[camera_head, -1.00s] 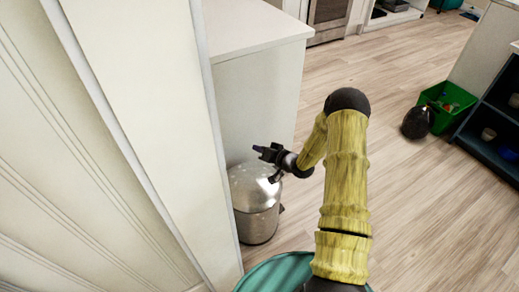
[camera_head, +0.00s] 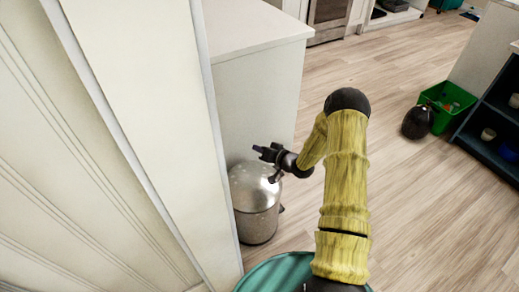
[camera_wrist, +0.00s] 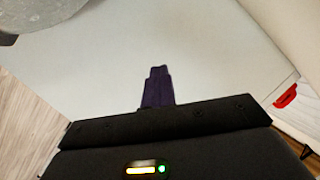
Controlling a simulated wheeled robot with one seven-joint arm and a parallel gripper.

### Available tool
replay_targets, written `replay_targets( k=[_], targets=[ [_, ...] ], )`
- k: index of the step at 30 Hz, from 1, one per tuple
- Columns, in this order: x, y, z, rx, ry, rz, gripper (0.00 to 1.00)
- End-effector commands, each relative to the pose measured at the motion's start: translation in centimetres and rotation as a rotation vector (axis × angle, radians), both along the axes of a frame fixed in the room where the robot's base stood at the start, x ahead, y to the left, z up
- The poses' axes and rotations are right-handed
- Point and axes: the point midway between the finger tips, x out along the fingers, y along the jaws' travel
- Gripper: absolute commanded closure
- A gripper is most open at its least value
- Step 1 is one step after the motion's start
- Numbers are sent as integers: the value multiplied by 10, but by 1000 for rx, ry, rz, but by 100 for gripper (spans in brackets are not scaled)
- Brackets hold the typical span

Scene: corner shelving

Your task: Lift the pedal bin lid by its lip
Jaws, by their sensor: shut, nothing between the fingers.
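The pedal bin (camera_head: 257,207) is a silver metal cylinder with a domed lid (camera_head: 253,183). It stands on the floor between the white panel and the cabinet end. The lid looks closed. My gripper (camera_head: 262,150) is just above the far side of the lid, shut and empty. Whether it touches the lid cannot be told. In the wrist view the dark fingers (camera_wrist: 158,86) are together in front of a pale surface. A grey rounded piece at the upper left looks like part of the bin (camera_wrist: 22,15). The lip of the lid cannot be made out.
A white cabinet (camera_head: 262,105) stands right behind the bin. A tall white panel (camera_head: 150,110) is close on the left. A green crate (camera_head: 447,98) and a dark round object (camera_head: 417,122) are at the right by dark shelving (camera_head: 492,130). The wooden floor between is clear.

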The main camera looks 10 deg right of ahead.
Motion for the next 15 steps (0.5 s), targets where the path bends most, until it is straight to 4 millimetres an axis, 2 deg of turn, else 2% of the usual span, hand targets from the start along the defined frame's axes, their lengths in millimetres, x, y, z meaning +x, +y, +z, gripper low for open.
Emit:
replay_targets(
  k=[4,5,8,9,15],
  targets=[
    [0,0,0,0,0,0,100],
    [0,0,0,0,0,0,96],
    [0,0,0,0,0,0,77],
    [0,0,0,0,0,0,74],
    [0,0,0,0,0,0,74]
  ],
)
